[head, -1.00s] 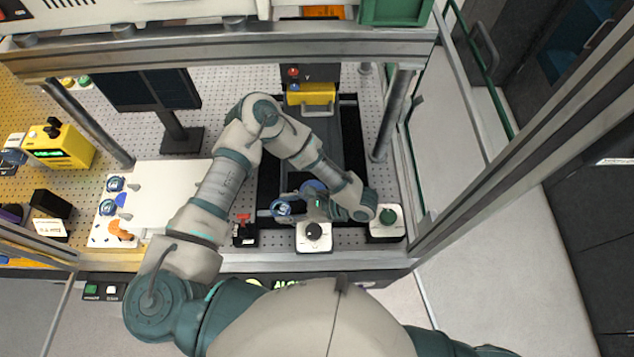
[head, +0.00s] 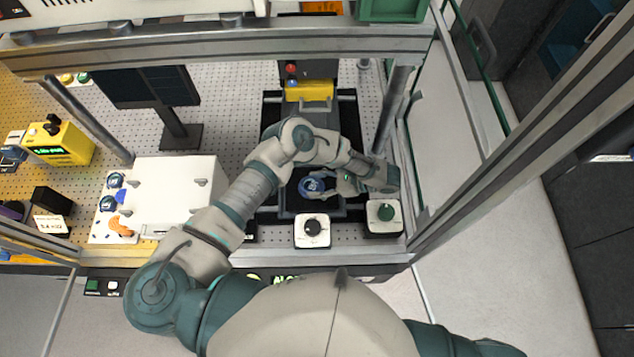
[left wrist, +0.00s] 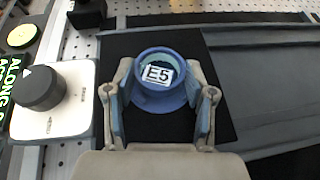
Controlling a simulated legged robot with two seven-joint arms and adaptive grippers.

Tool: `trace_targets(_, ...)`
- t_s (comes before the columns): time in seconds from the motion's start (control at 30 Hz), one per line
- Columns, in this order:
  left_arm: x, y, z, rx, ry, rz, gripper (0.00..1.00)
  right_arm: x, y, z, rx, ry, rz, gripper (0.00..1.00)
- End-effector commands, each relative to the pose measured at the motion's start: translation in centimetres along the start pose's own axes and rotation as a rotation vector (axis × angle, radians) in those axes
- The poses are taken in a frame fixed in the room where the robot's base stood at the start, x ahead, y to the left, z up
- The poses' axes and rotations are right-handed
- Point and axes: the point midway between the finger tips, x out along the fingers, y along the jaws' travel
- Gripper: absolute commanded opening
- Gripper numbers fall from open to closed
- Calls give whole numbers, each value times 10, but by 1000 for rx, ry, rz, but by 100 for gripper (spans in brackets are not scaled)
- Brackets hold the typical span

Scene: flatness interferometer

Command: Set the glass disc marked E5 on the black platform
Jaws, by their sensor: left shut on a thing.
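The glass disc marked E5 (left wrist: 158,75) sits in a blue round mount, with its label facing the left wrist camera. It also shows as a small blue round thing in the head view (head: 312,186). My left gripper (left wrist: 163,100) is shut on it, with one finger at each side of the mount. The black platform (left wrist: 226,112) is a dark square under the disc in the left wrist view; in the head view its dark surface (head: 290,201) shows around the disc. I cannot tell whether the disc touches it. My right gripper is not in view.
A white box with a black knob (head: 312,230) stands just in front of the platform. A box with a green button (head: 384,215) is to its right. A rack at left holds blue mounts (head: 108,203) beside a white case (head: 172,192). Frame posts stand on both sides.

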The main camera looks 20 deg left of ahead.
Motion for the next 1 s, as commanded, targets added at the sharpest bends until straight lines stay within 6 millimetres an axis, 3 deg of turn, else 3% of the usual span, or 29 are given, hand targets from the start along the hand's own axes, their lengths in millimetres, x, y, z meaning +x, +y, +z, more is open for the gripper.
trace_targets(0.03, 2, -2, 2, -6, -10, 1, 57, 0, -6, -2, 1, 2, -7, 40)
trace_targets(0.13, 1, -2, 1, -6, -11, 1, 80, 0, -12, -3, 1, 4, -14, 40)
trace_targets(0.47, -2, -1, 1, -5, -10, 1, 80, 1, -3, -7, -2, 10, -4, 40)
trace_targets(0.8, -55, -1, -1, -8, -9, -4, 80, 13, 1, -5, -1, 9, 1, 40)
trace_targets(1.0, -74, -1, 0, -5, -9, 0, 80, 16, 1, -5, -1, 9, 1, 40)
